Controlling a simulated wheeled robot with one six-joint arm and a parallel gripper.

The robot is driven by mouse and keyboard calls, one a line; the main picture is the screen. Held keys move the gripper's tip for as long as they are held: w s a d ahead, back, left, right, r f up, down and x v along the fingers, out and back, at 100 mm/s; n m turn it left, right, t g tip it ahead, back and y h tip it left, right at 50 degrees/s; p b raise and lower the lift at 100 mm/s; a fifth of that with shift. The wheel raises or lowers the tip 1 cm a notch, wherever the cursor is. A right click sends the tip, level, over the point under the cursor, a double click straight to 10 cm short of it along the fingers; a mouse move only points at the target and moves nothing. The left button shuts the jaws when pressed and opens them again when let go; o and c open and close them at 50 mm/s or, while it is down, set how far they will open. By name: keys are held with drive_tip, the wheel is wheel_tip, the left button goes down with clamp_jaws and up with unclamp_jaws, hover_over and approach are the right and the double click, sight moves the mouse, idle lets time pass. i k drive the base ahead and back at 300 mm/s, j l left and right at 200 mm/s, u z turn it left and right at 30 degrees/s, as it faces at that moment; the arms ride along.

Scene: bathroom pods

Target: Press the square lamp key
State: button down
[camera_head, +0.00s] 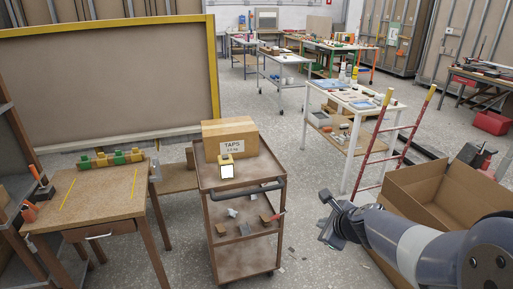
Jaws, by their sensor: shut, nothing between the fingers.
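A small yellowish box (226,160) sits on the top shelf of the brown cart, in front of the cardboard carton. A bright white square face (227,172) shows on its front; it looks like the square lamp key, but it is too small to tell for certain. My gripper (330,236) is at the lower right, to the right of the cart and well apart from the box. It is shut and empty.
The brown cart (243,243) has a front handle and loose parts on its lower shelf. A carton marked TAPS (231,134) stands on top. A wooden workbench (92,200) is at left. A red-railed ladder (409,141) and open cardboard box (418,200) are at right.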

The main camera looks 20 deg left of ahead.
sight(226, 168)
drive_tip(key=i+j+z, duration=0.1)
drive_tip(key=j, duration=0.35)
drive_tip(key=i+j+z, duration=0.15)
drive_tip(key=j, duration=0.35)
drive_tip(key=i+j+z, duration=0.1)
drive_tip(key=j, duration=0.4)
drive_tip(key=i+j+z, duration=0.1)
drive_tip(key=j, duration=0.4)
drive_tip(key=i+j+z, duration=0.15)
drive_tip(key=j, duration=0.7)
drive_tip(key=i+j, duration=0.15)
drive_tip(key=j, duration=0.55)
drive_tip(key=i, duration=0.05)
